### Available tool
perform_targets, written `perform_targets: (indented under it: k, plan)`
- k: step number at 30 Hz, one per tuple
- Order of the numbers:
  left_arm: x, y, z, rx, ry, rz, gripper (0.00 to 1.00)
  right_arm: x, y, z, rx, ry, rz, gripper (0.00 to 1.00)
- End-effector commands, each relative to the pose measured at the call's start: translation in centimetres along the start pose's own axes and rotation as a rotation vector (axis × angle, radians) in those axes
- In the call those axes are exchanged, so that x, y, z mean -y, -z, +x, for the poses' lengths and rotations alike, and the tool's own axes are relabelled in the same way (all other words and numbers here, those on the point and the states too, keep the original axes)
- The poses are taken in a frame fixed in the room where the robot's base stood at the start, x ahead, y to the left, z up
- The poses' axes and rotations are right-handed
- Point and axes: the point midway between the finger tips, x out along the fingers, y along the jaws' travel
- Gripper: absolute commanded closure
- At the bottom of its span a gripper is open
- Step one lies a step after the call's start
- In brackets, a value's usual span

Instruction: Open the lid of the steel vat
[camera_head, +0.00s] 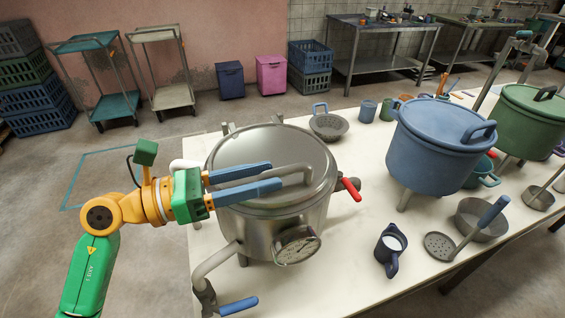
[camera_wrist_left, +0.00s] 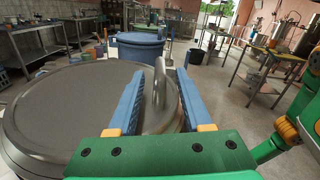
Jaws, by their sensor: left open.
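The steel vat (camera_head: 262,225) stands on the white table with its flat round lid (camera_head: 250,145) closed. In the left wrist view the curved lid handle (camera_wrist_left: 160,82) stands between the open fingers (camera_wrist_left: 158,75), with gaps visible on both sides. Contact cannot be told. The lid (camera_wrist_left: 70,115) also fills the left of that view. My right gripper is not in view.
A blue pot (camera_head: 430,150) and a green pot (camera_head: 530,120) stand to the right. A dark blue jug of white liquid (camera_head: 391,245), a skimmer (camera_head: 440,246) and a pan (camera_head: 480,222) lie near. A blue-handled tap (camera_head: 237,306) sticks out at the vat's front left.

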Motion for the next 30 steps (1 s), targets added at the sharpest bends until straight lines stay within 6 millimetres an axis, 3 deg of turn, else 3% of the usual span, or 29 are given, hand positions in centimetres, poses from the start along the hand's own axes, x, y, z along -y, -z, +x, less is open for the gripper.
perform_targets:
  k: [1,5,12,14,18,30]
  plan:
    - [0.2,-0.6,0.9,0.004,0.004,-0.002,0.5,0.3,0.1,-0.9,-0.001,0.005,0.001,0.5]
    - [0.1,-0.3,2.4,0.003,0.002,-0.003,0.5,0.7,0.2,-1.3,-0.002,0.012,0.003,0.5]
    - [0.0,0.0,2.7,0.001,0.0,-0.002,0.5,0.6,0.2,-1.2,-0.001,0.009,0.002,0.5]
    - [0.0,0.0,2.7,0.001,0.0,-0.003,0.61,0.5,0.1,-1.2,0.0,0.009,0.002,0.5]
    - [0.0,0.0,2.7,0.002,0.0,-0.003,0.99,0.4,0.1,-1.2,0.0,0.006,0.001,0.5]
    - [0.0,0.0,2.7,0.002,0.0,-0.004,1.0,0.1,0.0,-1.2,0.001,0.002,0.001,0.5]
